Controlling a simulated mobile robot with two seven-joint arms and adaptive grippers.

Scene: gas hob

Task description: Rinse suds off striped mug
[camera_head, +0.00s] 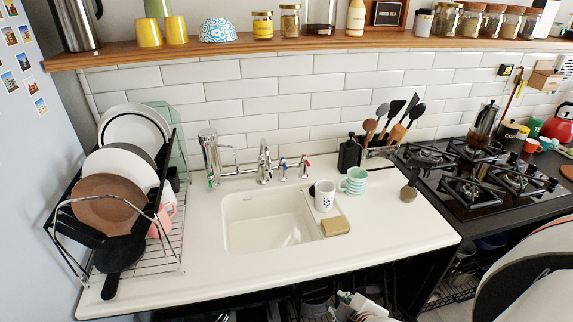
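The striped mug (355,181) is mint green with pale bands and stands on the white counter just right of the sink, its handle towards the left. I cannot make out suds on it at this size. The white sink basin (270,222) looks empty. A metal tap (264,164) with side handles stands behind it. A large pale rounded shape with dark edges (540,275) fills the lower right corner, close to the camera; I cannot tell whether it belongs to my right gripper. No fingertips can be made out there. My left gripper is not in view.
A white mug with blue marks (324,197) stands close left of the striped mug. A tan sponge (335,226) lies at the basin's right edge. A loaded dish rack (165,250) is left, a gas hob (480,203) right. The front right counter is clear.

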